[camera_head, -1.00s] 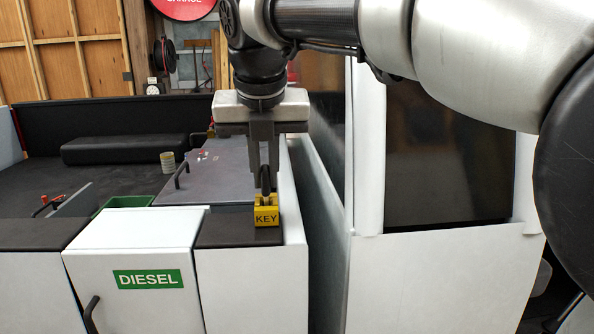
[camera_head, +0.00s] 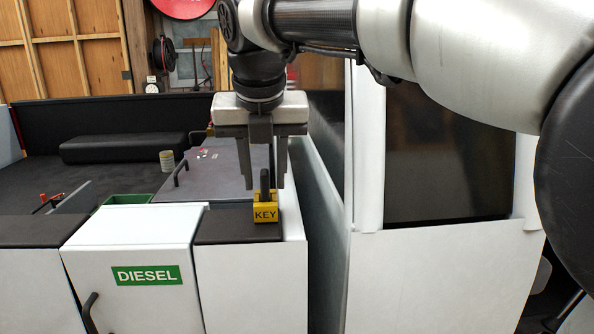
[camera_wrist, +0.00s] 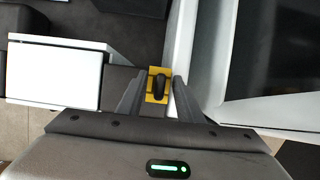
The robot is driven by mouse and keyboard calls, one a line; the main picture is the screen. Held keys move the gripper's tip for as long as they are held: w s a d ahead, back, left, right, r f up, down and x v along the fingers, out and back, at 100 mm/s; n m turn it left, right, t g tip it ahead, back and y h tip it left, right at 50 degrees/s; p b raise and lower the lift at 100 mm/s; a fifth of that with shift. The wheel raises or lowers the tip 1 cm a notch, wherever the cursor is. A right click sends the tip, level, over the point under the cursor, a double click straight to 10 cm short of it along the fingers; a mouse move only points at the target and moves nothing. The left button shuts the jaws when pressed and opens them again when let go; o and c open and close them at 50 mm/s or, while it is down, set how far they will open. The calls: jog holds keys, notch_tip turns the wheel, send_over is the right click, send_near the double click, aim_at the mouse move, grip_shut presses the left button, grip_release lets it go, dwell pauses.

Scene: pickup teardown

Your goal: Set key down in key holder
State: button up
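The yellow key holder (camera_head: 265,214), marked KEY, sits on the dark top of the truck's side panel. The black key (camera_head: 264,184) stands upright in it, its head above the holder. In the wrist view the key (camera_wrist: 159,84) shows over the yellow holder (camera_wrist: 152,97), between the two fingers. My gripper (camera_head: 264,186) is open, with its fingers apart on either side of the key's head. The part of the key inside the holder is hidden.
A white box with a DIESEL label (camera_head: 147,275) stands left of the holder. A grey lid with a handle (camera_head: 215,170) lies behind. The white cab wall (camera_head: 330,215) rises close on the right. A green bin (camera_head: 128,199) is at the left.

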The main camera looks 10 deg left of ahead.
jog(key=p+v, duration=0.3)
jog(key=v, duration=1.4)
jog(key=shift+s, duration=0.2)
jog(key=shift+d+r, duration=0.1)
jog(key=shift+r, duration=0.05)
